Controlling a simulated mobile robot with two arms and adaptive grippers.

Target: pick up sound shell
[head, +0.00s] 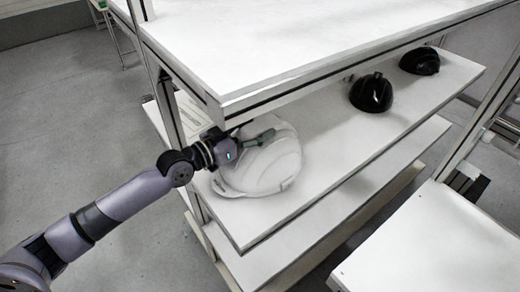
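A white helmet shell (268,172) sits on the shelf below the white top, near the shelf's left end. My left gripper (265,138) reaches in from the left, with its fingers against or just over the upper side of the white shell. I cannot tell whether the fingers touch it or how far they are apart. A black shell (371,94) and another black shell (420,62) sit farther back on the same shelf. The picture does not show which shell is sound. My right gripper is not in view.
The white upper top (290,35) overhangs the shelf (345,135) closely above the shells. Frame posts stand at the left and right. A lower shelf (300,225) lies underneath. A white table (440,245) stands at the lower right. The shelf between the white and black shells is clear.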

